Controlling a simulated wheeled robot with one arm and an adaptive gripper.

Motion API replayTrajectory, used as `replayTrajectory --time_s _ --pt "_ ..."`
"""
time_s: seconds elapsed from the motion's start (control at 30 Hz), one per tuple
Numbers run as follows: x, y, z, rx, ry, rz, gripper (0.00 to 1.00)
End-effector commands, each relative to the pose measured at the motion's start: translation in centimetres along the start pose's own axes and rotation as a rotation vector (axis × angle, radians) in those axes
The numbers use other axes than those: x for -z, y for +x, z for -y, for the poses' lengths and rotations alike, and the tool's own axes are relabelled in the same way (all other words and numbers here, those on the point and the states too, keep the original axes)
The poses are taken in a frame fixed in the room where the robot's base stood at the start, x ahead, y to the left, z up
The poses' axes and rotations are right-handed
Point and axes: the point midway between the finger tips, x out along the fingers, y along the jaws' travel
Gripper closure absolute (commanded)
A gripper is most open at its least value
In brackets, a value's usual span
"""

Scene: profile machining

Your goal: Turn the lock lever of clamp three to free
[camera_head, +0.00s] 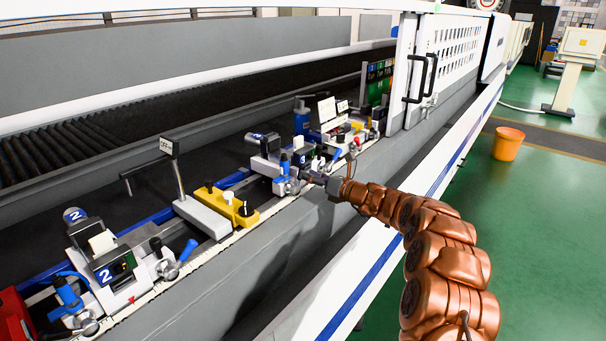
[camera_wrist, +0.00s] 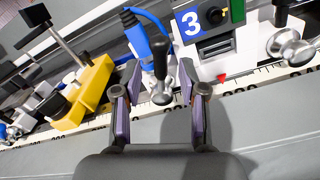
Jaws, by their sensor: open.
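Clamp three, with its blue "3" label, shows in the wrist view (camera_wrist: 205,40) and, smaller, in the head view (camera_head: 301,160). A black-handled lever (camera_wrist: 160,58) stands on a silver pivot (camera_wrist: 162,96) at its left side. A blue handle (camera_wrist: 138,32) is just behind and left of that lever. The frames do not show for certain which of these is the lock lever. My gripper (camera_wrist: 159,96) is open, with one finger on each side of the black lever's lower part. In the head view, my gripper (camera_head: 314,178) is small and partly hidden at the clamp's front.
A yellow block (camera_wrist: 82,98) with black knobs is close to my left finger. A silver knob (camera_wrist: 290,48) stands on the right. The scale rail (camera_wrist: 250,82) runs below the clamp. Clamp two (camera_head: 110,270) is at the front left. An orange bin (camera_head: 507,144) stands on the floor.

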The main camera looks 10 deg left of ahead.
Motion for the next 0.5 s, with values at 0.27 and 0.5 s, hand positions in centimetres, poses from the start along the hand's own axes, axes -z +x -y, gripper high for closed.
replayTrajectory --time_s 0.27,0.5 --pt "-0.2 -4.9 0.0 0.000 0.001 0.005 0.58" --pt "0.0 -7.2 -0.1 -0.002 0.002 0.001 0.58"
